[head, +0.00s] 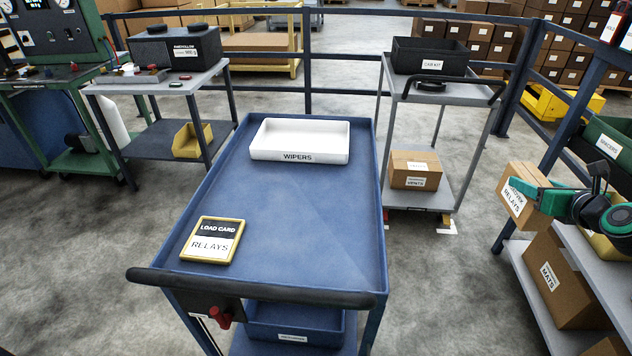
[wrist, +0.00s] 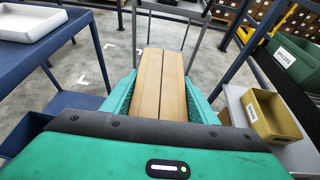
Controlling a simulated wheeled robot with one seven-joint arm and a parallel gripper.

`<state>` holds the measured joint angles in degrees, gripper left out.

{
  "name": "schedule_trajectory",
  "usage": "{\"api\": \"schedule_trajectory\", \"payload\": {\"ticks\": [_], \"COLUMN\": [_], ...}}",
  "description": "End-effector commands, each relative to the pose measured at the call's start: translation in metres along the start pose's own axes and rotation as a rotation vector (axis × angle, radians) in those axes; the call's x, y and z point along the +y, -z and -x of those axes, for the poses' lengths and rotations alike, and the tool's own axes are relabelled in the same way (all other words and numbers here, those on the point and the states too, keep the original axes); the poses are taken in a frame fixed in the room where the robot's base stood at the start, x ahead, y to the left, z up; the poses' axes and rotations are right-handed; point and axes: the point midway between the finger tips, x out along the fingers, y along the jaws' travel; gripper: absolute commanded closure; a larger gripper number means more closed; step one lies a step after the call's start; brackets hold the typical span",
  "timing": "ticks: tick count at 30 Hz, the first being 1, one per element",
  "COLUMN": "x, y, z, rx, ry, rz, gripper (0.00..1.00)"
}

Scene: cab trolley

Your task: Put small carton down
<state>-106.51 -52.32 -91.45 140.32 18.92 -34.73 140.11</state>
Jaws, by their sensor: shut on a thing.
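The small carton (head: 520,195) is a brown box with a label that seems to read RELAYS. My gripper (head: 541,200) is shut on it at the right of the head view, near the shelf rack (head: 515,260). In the wrist view the carton (wrist: 160,85) sits between the two green fingers (wrist: 160,100), its taped top facing the camera. The blue trolley (head: 290,220) stands in the middle of the head view. On its top lies a yellow-framed load card (head: 212,240) reading RELAYS.
A white WIPERS tray (head: 300,140) is at the trolley's far end. The trolley's middle and right are clear. A grey cart (head: 440,95) holds a black CAB KIT bin (head: 430,57) and a carton below. The rack holds a MATS carton (head: 562,280) and a yellow bin (wrist: 270,115).

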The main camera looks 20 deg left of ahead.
Motion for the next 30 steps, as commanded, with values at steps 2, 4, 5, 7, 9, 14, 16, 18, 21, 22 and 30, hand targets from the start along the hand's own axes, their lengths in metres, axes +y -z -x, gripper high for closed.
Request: {"api": "schedule_trajectory", "payload": {"ticks": [2, 4, 5, 7, 9, 14, 16, 18, 21, 22, 30], "x": [-0.003, -0.004, -0.003, -0.001, 0.003, 0.020, 0.030, 0.039, 0.054, 0.057, 0.092], "y": [-0.025, -0.050, -0.060, -0.086, -0.113, -0.166, -0.185, -0.201, -0.218, -0.223, -0.252], "z": [0.009, 0.019, 0.023, 0.035, 0.048, 0.077, 0.089, 0.099, 0.110, 0.113, 0.133], "rx": [-0.005, -0.006, -0.005, -0.004, -0.004, -0.002, -0.003, -0.004, -0.003, -0.005, -0.006], "ry": [0.008, 0.008, 0.007, 0.003, -0.004, -0.031, -0.047, -0.062, -0.084, -0.090, -0.141], "rz": [0.008, 0.009, 0.010, 0.011, 0.015, 0.023, 0.028, 0.032, 0.041, 0.042, 0.063], "gripper": [0.80, 0.80, 0.80, 0.80, 0.80, 0.80, 0.80, 0.80, 0.80, 0.80, 0.80]}}
